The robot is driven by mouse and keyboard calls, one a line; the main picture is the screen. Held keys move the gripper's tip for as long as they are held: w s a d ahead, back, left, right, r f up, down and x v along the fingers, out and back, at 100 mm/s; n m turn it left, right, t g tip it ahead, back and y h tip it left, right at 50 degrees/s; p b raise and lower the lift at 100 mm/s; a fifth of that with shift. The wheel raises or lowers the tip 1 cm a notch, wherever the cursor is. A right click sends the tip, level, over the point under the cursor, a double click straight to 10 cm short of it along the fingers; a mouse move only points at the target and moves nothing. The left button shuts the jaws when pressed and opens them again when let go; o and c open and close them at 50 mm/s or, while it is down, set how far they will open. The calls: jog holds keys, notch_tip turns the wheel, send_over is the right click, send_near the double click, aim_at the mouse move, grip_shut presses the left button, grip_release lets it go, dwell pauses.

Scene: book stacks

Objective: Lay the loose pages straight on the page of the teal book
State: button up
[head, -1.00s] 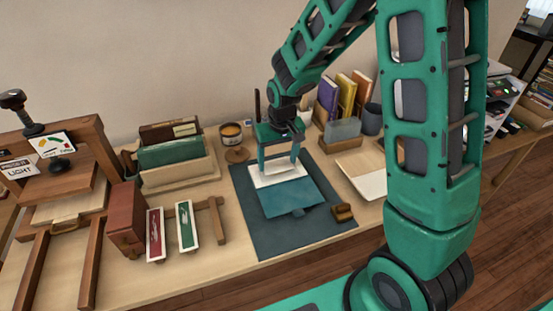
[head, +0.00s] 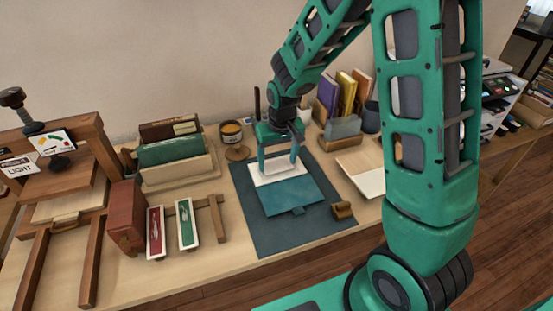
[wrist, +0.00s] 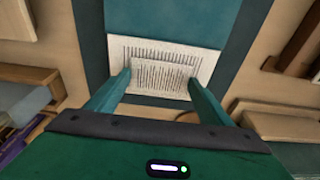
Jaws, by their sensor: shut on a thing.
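The teal book lies open on a dark mat, its teal cover (head: 292,197) toward the front and its white page (head: 303,173) toward the back. The cover also shows at the top of the wrist view (wrist: 175,18), with the lined white page (wrist: 120,50) below it. My gripper (head: 278,167) is over the white page, shut on the loose pages (wrist: 163,76). They are a small lined sheet spanning between the fingertips in the wrist view. They look roughly parallel to the page. Whether they touch it, I cannot tell.
The dark mat (head: 255,225) surrounds the book. A small brown block (head: 342,210) sits at its right edge. A tin (head: 231,133) stands behind left, a wooden board (head: 362,168) lies right, and upright books (head: 345,95) stand behind right. Red and green trays (head: 187,225) lie left.

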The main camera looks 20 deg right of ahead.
jog(key=shift+f, duration=0.3)
dwell(0.5)
jog(key=o, duration=1.1)
jog(key=shift+r, duration=0.1)
jog(key=shift+r, duration=3.45)
